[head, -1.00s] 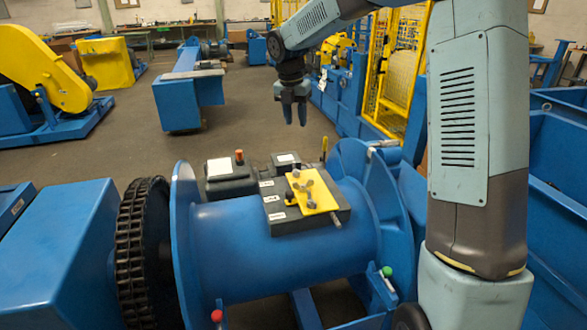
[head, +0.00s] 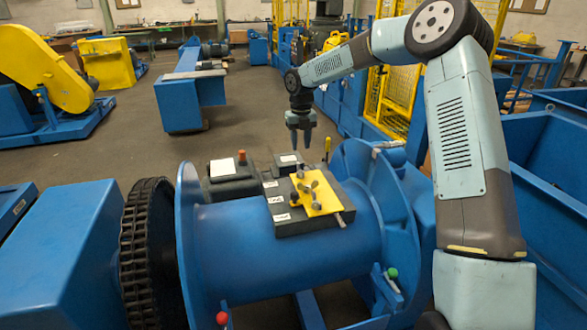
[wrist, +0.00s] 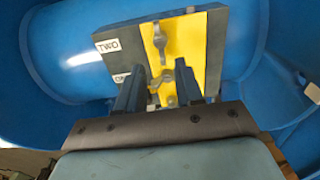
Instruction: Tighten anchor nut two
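In the head view a dark block with a yellow plate (head: 325,199) sits on top of the blue drum (head: 240,235). Several metal wing nuts and knobs stand on the plate. In the wrist view a wing nut (wrist: 160,43) stands on the plate level with the label reading TWO (wrist: 108,46). Another wing nut (wrist: 163,76) lies lower in that picture, near a partly hidden label. The labels are too small to read in the head view. My gripper (head: 301,140) points down, above and apart from the plate. Its two fingers are spread and empty, also in the wrist view (wrist: 161,90).
A dark box with an orange button (head: 242,157) stands behind the drum on the left. A yellow-handled lever (head: 326,148) rises behind the block. The drum's blue flanges (head: 386,190) stand up at both sides. A black chain (head: 145,250) wraps the sprocket at left.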

